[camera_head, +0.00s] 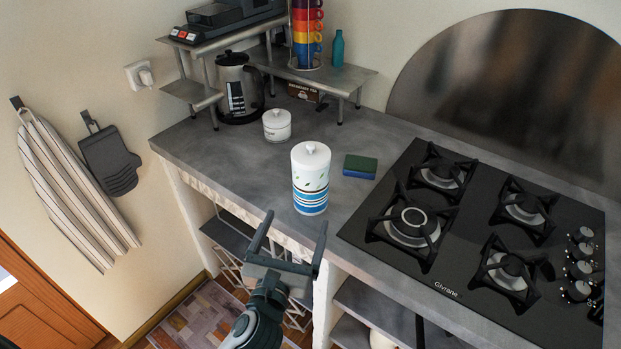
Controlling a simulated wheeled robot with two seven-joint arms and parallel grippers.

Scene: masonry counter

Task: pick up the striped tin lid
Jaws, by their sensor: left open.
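The striped tin (310,188) is a tall white canister with blue bands and small leaf marks. It stands upright near the front edge of the counter. Its white lid (311,153), with a small round knob on top, sits on the tin. My left gripper (296,222) is open and empty, with its two fingers pointing up the picture towards the tin. It appears in front of and below the tin in the picture, apart from the lid. My right gripper is not in view.
A small white lidded jar (277,126) stands behind the tin, left of it. A green and blue sponge (360,167) lies to its right. The gas hob (450,220) fills the counter's right. A kettle (238,90) and metal shelf (325,73) stand at the back.

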